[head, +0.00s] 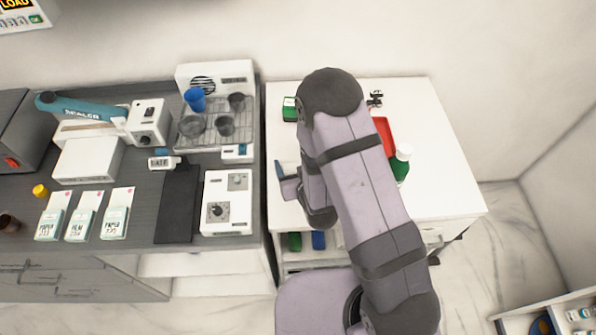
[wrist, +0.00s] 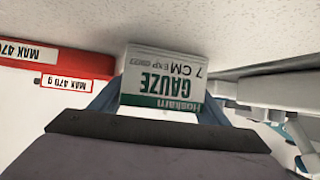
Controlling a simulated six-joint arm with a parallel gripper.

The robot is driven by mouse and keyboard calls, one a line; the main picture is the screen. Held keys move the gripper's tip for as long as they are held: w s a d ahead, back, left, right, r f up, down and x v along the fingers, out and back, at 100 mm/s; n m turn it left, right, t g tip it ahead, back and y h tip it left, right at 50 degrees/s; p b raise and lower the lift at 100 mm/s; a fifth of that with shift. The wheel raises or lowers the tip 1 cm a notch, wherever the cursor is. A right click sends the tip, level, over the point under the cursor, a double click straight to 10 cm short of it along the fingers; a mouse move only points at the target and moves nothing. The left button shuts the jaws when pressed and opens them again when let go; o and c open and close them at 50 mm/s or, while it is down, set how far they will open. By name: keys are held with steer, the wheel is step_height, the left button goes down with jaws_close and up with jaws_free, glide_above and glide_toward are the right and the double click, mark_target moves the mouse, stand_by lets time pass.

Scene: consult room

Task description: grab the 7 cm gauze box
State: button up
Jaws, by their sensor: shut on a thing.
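The 7 cm gauze box (wrist: 160,80) is white with a green band and fills the middle of the wrist view, its print upside down. My gripper (wrist: 160,105) is shut on it, with a blue-grey finger at each side of the box. In the head view my gripper (head: 284,178) is partly in sight at the left edge of the white table, beside my arm. The gauze box cannot be made out there.
The white table (head: 445,180) holds a green box (head: 289,108), a red tray (head: 383,133) and a white-capped green bottle (head: 402,163). In the wrist view a red edge (wrist: 70,60) carries "MAX 470 g" labels. A dark counter (head: 145,200) with equipment stands left.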

steer(key=shift+r, duration=0.25)
step_height(320, 180, up, 6)
steer(key=b, duration=0.1)
steer(key=shift+r, duration=0.15)
steer(key=shift+r+p, duration=0.3)
steer(key=shift+r, duration=1.3)
